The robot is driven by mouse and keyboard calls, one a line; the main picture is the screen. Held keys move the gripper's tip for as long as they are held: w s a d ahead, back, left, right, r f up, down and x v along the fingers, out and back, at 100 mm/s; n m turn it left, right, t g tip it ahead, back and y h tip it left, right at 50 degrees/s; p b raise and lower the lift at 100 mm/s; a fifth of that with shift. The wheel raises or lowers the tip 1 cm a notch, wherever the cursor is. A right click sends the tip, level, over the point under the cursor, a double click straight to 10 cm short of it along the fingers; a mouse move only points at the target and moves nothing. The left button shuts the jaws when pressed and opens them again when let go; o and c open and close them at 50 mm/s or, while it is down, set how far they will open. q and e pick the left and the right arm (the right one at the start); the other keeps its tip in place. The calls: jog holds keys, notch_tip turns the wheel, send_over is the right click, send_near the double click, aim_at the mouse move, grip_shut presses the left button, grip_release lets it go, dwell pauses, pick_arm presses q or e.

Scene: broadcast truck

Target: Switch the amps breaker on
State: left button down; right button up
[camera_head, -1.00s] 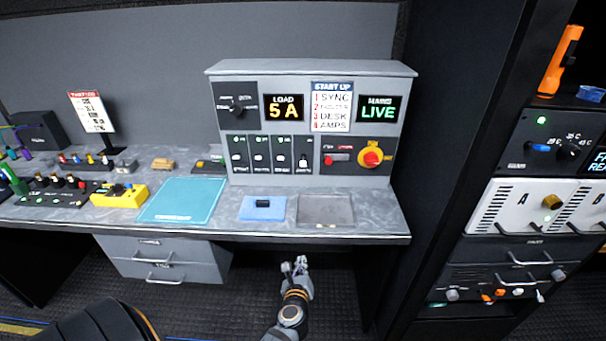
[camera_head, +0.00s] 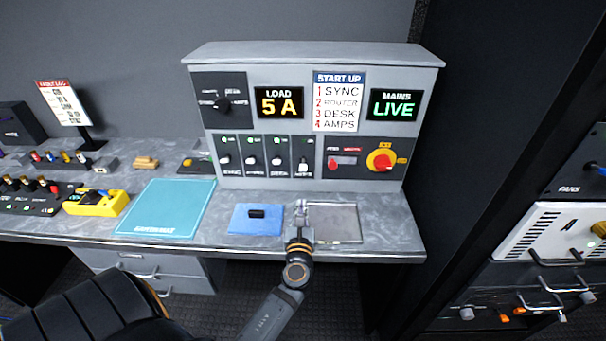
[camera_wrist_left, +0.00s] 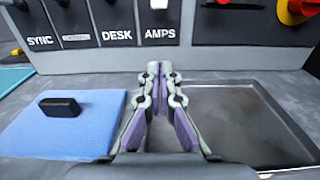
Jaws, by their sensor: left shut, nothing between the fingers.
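The AMPS breaker (camera_head: 304,168) is the rightmost of the row of breakers on the grey console. Its white lever sits lower than the levers of the SYNC (camera_head: 225,160), router (camera_head: 251,160) and DESK (camera_head: 277,160) breakers. In the left wrist view, the bottom of the AMPS lever (camera_wrist_left: 158,4) shows at the top edge; the rest is cut off. My left gripper (camera_head: 301,207) is shut and empty, over the desk in front of and below the AMPS breaker, apart from it. Its fingertips (camera_wrist_left: 160,70) point toward the console. My right gripper is not in view.
A blue pad (camera_head: 257,219) with a small black block lies left of the gripper, and a shallow grey tray (camera_head: 335,224) lies right. A red-and-yellow rotary switch (camera_head: 382,161) is right of the breakers. A START UP list (camera_head: 339,101) is above. A rack stands at right.

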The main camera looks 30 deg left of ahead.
aim_at(303, 165)
pick_arm(q)
jog(key=shift+s+d+r, duration=0.2)
jog(key=shift+s, duration=0.05)
jog(key=shift+w+a, duration=0.2)
jog(key=shift+w, duration=0.1)
jog(key=p+x, duration=0.1)
jog(key=x, duration=0.7)
jog(key=shift+w+a, duration=0.1)
jog(key=shift+w, duration=0.15)
jog(key=shift+w+a+r+p, duration=0.35)
jog(key=shift+w+p, duration=0.1)
jog(key=shift+p, duration=0.25)
jog(key=r, duration=0.1)
jog(key=p, duration=0.1)
jog(key=s+d+r+p, duration=0.1)
jog(key=shift+r, duration=0.35)
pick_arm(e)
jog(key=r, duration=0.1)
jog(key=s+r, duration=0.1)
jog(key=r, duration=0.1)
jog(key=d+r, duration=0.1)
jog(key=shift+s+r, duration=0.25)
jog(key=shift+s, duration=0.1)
